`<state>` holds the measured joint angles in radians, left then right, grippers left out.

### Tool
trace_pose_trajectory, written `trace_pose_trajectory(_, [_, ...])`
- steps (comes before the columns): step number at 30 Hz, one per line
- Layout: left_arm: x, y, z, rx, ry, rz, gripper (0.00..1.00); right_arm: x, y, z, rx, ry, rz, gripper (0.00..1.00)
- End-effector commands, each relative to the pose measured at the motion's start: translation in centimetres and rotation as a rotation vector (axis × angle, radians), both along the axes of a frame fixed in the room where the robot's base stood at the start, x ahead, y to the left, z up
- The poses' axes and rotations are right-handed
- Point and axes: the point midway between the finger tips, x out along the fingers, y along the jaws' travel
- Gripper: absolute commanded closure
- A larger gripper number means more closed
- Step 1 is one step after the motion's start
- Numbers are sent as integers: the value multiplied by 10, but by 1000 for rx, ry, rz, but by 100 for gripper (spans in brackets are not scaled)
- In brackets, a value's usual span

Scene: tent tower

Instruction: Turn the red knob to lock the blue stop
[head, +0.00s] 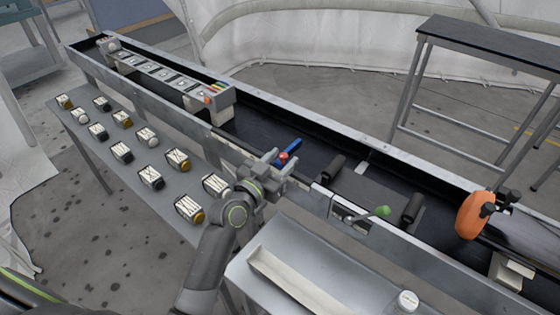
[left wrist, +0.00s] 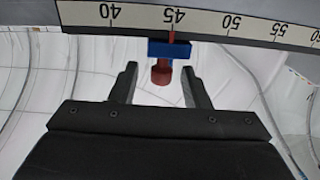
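The red knob (head: 283,157) sits on the near side of the blue stop (head: 291,147), on the long bench's rail. In the left wrist view the red knob (left wrist: 161,73) points toward me, below the blue stop (left wrist: 169,50). A red pointer on the stop stands near 45 on the scale. My left gripper (head: 271,158) is open. In the left wrist view its fingertips (left wrist: 160,73) stand on both sides of the knob, with a gap on each side. My right gripper is not in view.
The scale (left wrist: 220,22) runs along the rail. The long bench (head: 330,150) has rollers, a green-knobbed lever (head: 381,211) and an orange disc (head: 474,215) to the right. A control box (head: 165,77) is at the left. Several labelled blocks lie on the grey table (head: 120,180).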

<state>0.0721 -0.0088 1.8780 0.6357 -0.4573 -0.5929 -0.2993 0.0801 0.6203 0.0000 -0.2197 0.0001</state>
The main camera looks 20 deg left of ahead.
Motion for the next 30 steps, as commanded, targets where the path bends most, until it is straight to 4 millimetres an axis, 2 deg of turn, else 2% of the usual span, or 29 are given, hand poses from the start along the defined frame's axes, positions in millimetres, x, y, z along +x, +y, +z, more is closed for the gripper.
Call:
trace_pose_trajectory(8, [-2, 1, -1, 1, 2, 1, 58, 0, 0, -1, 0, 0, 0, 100])
trace_pose_trajectory(13, [-17, 6, -3, 1, 3, 1, 58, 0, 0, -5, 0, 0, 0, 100])
trace_pose_trajectory(30, [-133, 39, -4, 3, 3, 1, 58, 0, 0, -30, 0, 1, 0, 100])
